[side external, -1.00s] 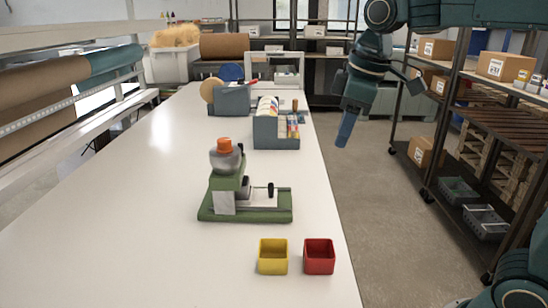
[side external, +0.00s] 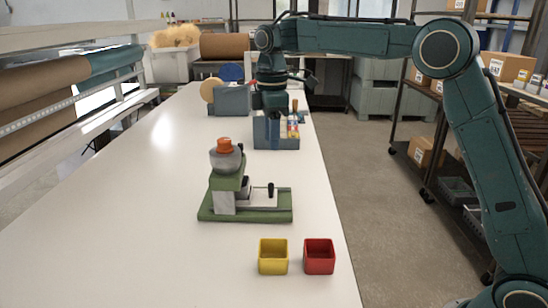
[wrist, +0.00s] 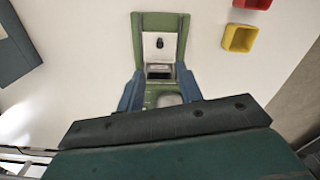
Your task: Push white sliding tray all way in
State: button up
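The white sliding tray (side external: 262,198) lies on the green base (side external: 245,216) of a small machine with an orange-topped hopper (side external: 226,152). A black knob (side external: 270,189) stands on the tray. In the wrist view the white tray (wrist: 152,48) is at the far end of the green base (wrist: 138,22), with a dark gap and grey metal (wrist: 160,73) on its near side. My gripper (side external: 274,142) is above the table, higher than the machine and behind it in the side view. In the wrist view its two blue fingers (wrist: 160,80) are spread apart and hold nothing. It touches nothing that I see.
A yellow box (side external: 273,257) and a red box (side external: 319,257) stand near the table's front right edge. A blue-grey organizer (side external: 284,142) stands behind my gripper, with another bin (side external: 232,101) farther back. The table's left side is clear.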

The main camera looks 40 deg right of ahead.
aim_at(271, 184)
jog(key=shift+f, duration=0.25)
notch_tip(271, 184, down, 14)
jog(key=shift+r, duration=0.25)
dwell(0.6)
grip_shut()
